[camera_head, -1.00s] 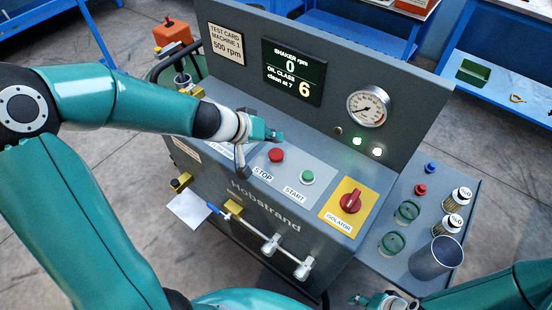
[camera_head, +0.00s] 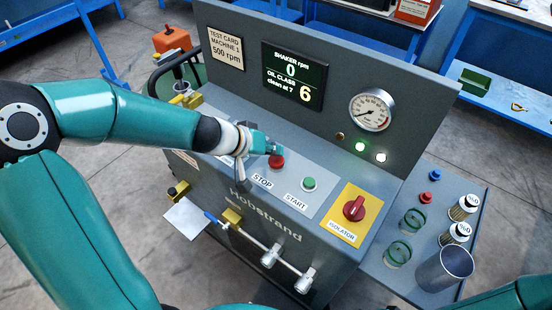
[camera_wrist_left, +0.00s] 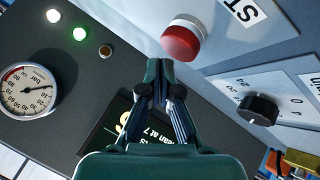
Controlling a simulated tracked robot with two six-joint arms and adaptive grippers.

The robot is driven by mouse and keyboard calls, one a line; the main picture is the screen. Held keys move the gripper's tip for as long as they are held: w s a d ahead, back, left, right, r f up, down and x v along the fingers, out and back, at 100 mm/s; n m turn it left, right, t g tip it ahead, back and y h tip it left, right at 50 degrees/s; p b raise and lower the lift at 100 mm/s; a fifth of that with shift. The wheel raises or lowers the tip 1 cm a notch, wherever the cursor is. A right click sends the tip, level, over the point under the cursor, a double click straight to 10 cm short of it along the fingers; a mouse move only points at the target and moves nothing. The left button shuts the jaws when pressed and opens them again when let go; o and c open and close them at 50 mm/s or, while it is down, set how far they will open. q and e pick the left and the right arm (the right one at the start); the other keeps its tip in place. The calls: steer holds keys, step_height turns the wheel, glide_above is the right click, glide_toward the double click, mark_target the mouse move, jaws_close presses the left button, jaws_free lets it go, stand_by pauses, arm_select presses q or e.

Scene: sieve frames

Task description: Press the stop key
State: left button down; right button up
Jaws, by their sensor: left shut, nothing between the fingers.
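The red stop key (camera_head: 277,161) sits on the grey sloped panel of the machine, above the STOP label (camera_head: 262,181). My left gripper (camera_head: 276,147) is shut and empty, with its fingertips just behind the red key in the head view. In the left wrist view the red key (camera_wrist_left: 181,43) stands just beyond and to the right of the shut fingertips (camera_wrist_left: 158,66). A gap shows there, but I cannot tell its depth. The key is raised on a pale collar. My right gripper is out of view; only part of my right arm shows at the lower right.
The green start key (camera_head: 309,184) and the red isolator knob (camera_head: 354,208) are to the right. A black dial (camera_wrist_left: 259,109) shows near the fingers in the wrist view. The upright panel with the display (camera_head: 294,75) and gauge (camera_head: 371,110) rises behind. Jars and filters stand on the side shelf (camera_head: 400,275).

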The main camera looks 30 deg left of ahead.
mark_target(274, 161)
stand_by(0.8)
arm_select(q)
steer(key=shift+f+b, duration=0.35)
steer(key=shift+b, duration=0.2)
steer(key=shift+f+b, duration=0.5)
steer(key=shift+b, duration=0.05)
stand_by(0.7)
steer(key=shift+r, duration=0.1)
steer(key=shift+r+p, duration=0.7)
steer(key=shift+r, duration=0.1)
steer(key=shift+r, duration=0.1)
step_height(274, 161, up, 5)
steer(key=p, duration=0.4)
stand_by(0.8)
